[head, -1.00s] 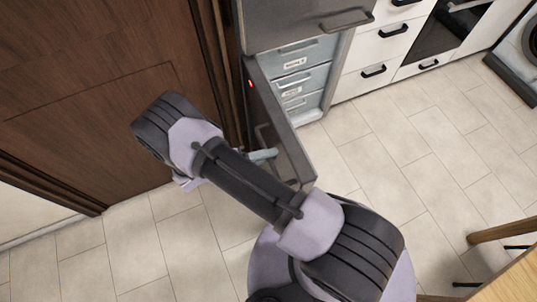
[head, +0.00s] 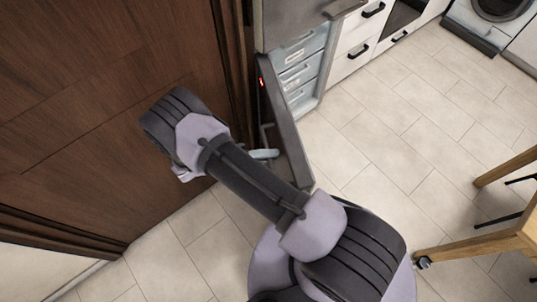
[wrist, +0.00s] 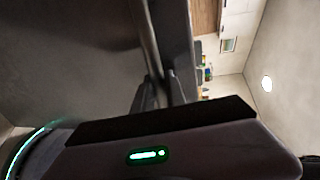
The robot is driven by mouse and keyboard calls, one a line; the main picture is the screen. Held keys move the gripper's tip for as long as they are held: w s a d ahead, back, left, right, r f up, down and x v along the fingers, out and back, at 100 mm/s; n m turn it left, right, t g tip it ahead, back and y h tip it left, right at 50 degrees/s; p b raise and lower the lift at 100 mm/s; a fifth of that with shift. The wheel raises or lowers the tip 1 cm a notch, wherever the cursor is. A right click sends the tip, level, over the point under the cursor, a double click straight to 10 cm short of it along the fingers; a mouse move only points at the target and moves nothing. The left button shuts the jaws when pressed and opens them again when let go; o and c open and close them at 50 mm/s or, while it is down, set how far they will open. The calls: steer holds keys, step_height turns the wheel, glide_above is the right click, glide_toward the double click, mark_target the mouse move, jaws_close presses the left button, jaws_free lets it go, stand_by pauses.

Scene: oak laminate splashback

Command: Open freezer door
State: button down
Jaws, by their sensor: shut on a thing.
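The grey lower freezer door (head: 288,125) stands open in the head view, swung out from the cabinet with a red light near its top. Behind it show the freezer's clear-fronted drawers (head: 303,72). The door's bar handle (head: 266,135) is on its left face, partly hidden by my arm. My gripper (head: 264,154) is at this handle, mostly hidden behind my arm in the head view. In the wrist view my gripper (wrist: 160,92) is shut on the handle (wrist: 151,45), beside the broad grey door face.
The grey upper fridge door (head: 300,20) is shut. A brown wooden door (head: 90,110) stands close on the left. White drawers (head: 355,50) and a washing machine (head: 495,20) are at the back right. A wooden table (head: 490,245) is at the right. The tiled floor (head: 390,150) between is clear.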

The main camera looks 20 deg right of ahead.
steer(key=shift+w+a, duration=0.1)
steer(key=shift+a, duration=0.1)
stand_by(0.3)
steer(key=c, duration=1.4)
jaws_free()
steer(key=shift+a, duration=0.15)
steer(key=a+r, duration=0.1)
steer(key=a, duration=0.4)
steer(key=a+r, duration=0.1)
steer(key=a, duration=0.5)
steer(key=w+a+r+p, duration=0.1)
steer(key=a, duration=0.5)
steer(key=shift+r, duration=0.25)
